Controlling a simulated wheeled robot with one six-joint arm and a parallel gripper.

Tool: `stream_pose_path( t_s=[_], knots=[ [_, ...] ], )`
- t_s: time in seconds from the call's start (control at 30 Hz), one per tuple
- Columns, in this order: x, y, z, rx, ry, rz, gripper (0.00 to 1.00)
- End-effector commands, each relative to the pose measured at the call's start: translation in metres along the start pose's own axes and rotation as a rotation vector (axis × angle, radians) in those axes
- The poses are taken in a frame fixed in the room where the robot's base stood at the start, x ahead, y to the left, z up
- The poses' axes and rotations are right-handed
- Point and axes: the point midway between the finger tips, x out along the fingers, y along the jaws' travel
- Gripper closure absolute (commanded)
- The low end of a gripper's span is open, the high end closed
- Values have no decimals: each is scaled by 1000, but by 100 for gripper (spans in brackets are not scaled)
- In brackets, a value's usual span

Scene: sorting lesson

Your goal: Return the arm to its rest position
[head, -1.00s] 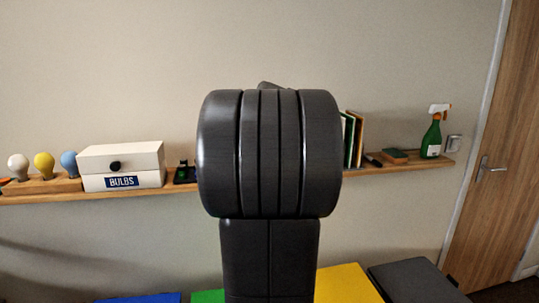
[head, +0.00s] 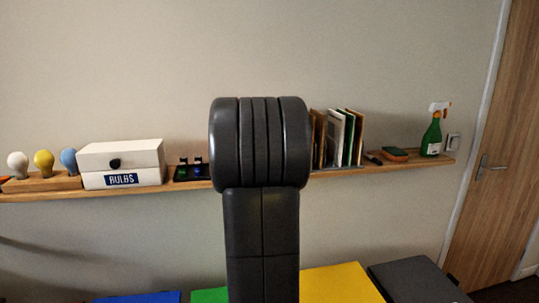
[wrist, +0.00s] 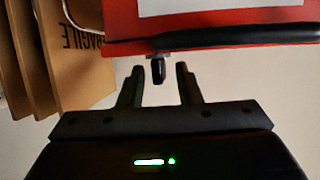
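My arm (head: 262,220) stands upright in the middle of the head view, dark grey, with a thick round joint at its top. My gripper does not show in the head view; the arm may hide it. In the wrist view my gripper (wrist: 159,72) has its two dark fingers apart, with nothing clearly held. A small black knob-like piece (wrist: 158,71) shows between the fingertips, below a red thing; I cannot tell how near it is.
A wall shelf (head: 60,195) carries bulbs (head: 43,162), a white box (head: 120,157), books (head: 335,140) and a green spray bottle (head: 431,138). Blue, green, yellow and grey surfaces lie low in front. The wrist view shows a red thing (wrist: 120,20) and brown boards (wrist: 75,75).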

Motion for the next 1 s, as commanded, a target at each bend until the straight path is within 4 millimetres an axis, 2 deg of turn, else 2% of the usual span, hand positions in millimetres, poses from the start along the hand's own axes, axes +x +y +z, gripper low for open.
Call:
stream_pose_path(
  t_s=[0.57,1.0],
  knots=[
    [2,-3,4,55,-1,138,69],
    [4,-7,4,135,0,330,69]
  ],
)
